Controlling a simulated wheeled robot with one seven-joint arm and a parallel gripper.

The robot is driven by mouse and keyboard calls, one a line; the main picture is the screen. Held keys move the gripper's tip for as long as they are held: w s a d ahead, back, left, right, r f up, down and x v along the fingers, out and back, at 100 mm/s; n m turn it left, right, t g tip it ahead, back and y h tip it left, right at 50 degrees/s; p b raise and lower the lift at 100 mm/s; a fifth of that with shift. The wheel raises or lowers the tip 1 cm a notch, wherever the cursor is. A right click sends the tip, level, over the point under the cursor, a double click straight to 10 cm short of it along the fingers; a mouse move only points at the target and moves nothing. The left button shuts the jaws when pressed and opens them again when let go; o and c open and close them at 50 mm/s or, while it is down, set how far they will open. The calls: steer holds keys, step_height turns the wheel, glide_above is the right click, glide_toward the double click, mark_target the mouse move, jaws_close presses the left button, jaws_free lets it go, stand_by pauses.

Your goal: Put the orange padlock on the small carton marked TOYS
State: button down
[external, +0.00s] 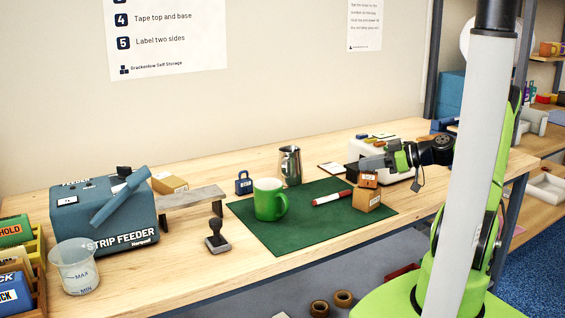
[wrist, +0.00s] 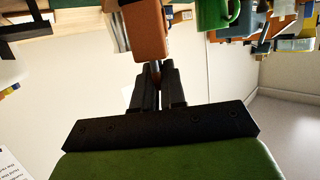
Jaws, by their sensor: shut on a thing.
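My gripper (external: 368,164) is shut on the orange padlock (external: 368,181), which hangs below the fingers. In the wrist view the padlock (wrist: 148,32) is at the top centre, with the fingertips (wrist: 157,72) closed on its dark shackle. A small brown carton (external: 366,199) stands on the right part of the green mat, directly under the padlock in the external view. I cannot tell whether the padlock touches the carton's top. The carton has a white label, too small to read.
A green mug (external: 269,201), a red and white marker (external: 331,198) and the green mat (external: 300,238) lie left of the carton. A white box (external: 401,172) is behind the gripper.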

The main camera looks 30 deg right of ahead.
steer(key=c, duration=1.2)
jaws_free()
steer(key=shift+f, duration=0.15)
